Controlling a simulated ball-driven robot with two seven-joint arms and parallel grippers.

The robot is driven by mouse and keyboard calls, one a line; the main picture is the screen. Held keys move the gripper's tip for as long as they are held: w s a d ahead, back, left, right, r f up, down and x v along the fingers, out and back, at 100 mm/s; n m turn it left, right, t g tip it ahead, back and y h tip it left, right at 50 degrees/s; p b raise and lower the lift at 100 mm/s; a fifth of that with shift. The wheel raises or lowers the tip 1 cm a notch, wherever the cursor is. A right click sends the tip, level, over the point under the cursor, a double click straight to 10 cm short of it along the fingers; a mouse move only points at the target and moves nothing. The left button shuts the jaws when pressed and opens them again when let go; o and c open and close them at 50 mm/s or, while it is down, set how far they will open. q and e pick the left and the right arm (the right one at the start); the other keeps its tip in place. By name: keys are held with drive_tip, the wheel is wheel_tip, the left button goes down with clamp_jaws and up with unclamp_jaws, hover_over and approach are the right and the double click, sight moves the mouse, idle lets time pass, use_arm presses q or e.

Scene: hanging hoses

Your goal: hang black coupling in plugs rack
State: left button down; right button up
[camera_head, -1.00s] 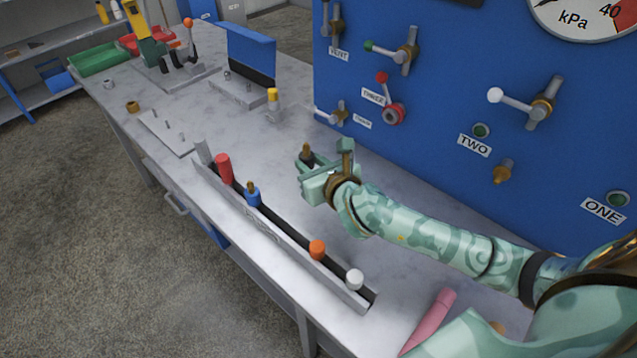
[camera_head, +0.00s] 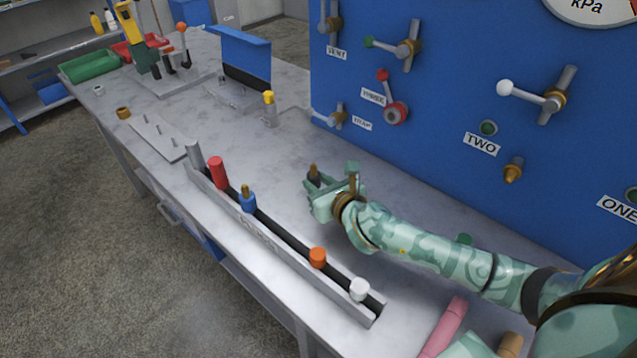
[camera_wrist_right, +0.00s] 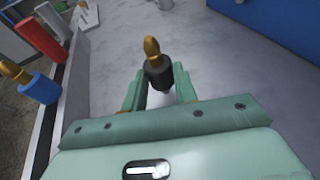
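The black coupling (camera_wrist_right: 158,70), a dark cylinder with a brass tip, is between the fingers of my right gripper (camera_wrist_right: 158,88) in the right wrist view. The fingers are closed against its sides. In the head view the coupling (camera_head: 314,176) is upright at my right gripper (camera_head: 328,188), above the bench and right of the rack. The plugs rack (camera_head: 285,262) is a long grey rail along the bench's front edge. It holds grey, red (camera_head: 218,172), blue (camera_head: 248,200), orange (camera_head: 318,257) and white (camera_head: 359,289) pieces. My left gripper is not in view.
A blue panel (camera_head: 450,110) with valves and levers stands behind the bench. A yellow-topped fitting (camera_head: 269,108) and a plate with pegs (camera_head: 160,136) stand farther left. A pink cylinder (camera_head: 444,325) lies near my right arm. Bare bench separates gripper and rack.

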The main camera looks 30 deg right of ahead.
drive_tip(key=o, duration=0.4)
drive_tip(key=shift+r, duration=0.25)
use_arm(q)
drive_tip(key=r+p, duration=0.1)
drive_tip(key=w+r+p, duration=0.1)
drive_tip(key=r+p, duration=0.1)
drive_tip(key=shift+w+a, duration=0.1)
use_arm(e)
drive_tip(key=v, duration=1.2)
drive_tip(key=shift+f, duration=0.1)
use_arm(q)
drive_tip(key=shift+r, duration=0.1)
